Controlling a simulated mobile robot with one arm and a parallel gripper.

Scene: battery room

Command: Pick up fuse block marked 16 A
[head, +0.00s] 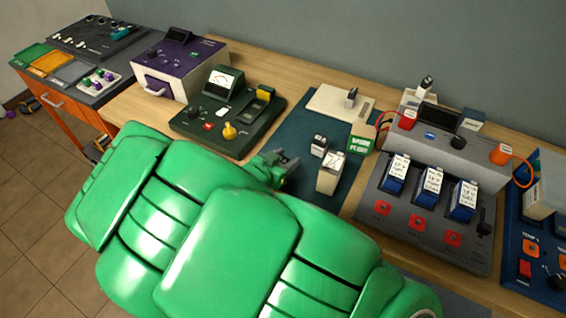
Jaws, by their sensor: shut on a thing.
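My gripper (285,164) is a dark grey tool at the end of my green arm, at the left edge of the dark teal mat (306,115). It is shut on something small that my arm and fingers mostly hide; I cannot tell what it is. A small grey and white block (319,146) and a larger cream block (330,173) with a white label stand on the mat, right of my gripper. Another small block (351,98) stands on a cream plate (325,103). No 16 A marking is readable on any of them.
A green and white box (361,138) stands at the mat's right. A grey charger (425,210) with several blue batteries is beyond it. A dark green meter panel (205,127) and a purple-fronted box (181,68) stand to the left. A grey wall closes the back.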

